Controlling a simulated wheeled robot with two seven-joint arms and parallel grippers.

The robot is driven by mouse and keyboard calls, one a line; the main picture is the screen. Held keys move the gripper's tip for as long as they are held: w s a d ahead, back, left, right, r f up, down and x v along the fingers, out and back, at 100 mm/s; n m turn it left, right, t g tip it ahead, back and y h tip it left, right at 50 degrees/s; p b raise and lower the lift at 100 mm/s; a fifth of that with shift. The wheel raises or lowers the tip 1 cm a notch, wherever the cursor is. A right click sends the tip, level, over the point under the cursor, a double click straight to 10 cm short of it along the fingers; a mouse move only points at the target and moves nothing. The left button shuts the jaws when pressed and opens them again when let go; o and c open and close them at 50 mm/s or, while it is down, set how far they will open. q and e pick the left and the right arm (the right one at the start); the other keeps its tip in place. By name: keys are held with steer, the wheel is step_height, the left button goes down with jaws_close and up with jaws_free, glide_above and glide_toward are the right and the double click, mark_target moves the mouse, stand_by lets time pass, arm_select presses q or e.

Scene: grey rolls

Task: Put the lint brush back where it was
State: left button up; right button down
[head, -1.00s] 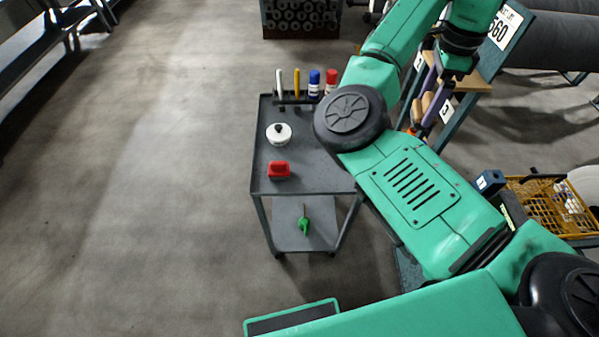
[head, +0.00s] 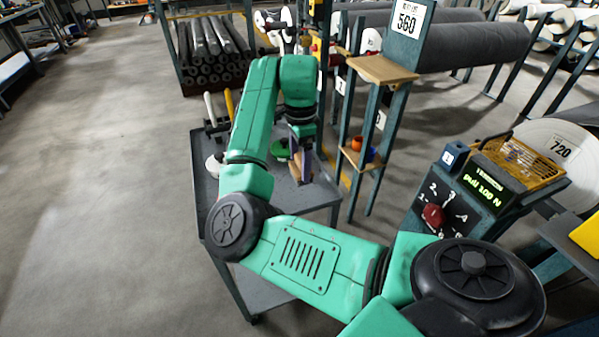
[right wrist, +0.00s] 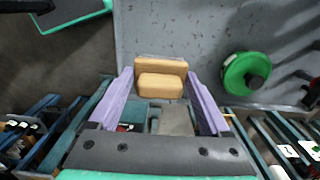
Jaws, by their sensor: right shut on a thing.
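My right gripper (head: 300,166) is over the right part of the grey trolley's top (head: 318,192). In the right wrist view its two purple fingers (right wrist: 160,80) are shut on a tan, wood-coloured piece, which I take for the lint brush (right wrist: 160,87). A second tan part lies just beyond it, between the fingertips. The grey trolley surface (right wrist: 205,30) shows beyond the brush; I cannot tell whether they touch. In the head view the brush is mostly hidden by the gripper. My left gripper is not in view.
A green round thing with a black knob (right wrist: 246,74) is right of the brush on the trolley. A white round thing (head: 214,165) sits at its left, partly behind my arm. A numbered stand (head: 378,75) holds an orange cup (head: 357,143). A control box (head: 462,195) stands right.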

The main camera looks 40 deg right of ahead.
mark_target(300, 157)
step_height(300, 157, down, 5)
steer(key=shift+d+r+b, duration=0.1)
steer(key=shift+b, duration=0.4)
steer(key=shift+s, duration=0.1)
jaws_free()
step_height(300, 157, up, 8)
steer(key=p, duration=0.3)
steer(key=shift+r, duration=0.1)
step_height(300, 157, up, 4)
steer(key=p, duration=0.4)
steer(key=shift+r, duration=0.1)
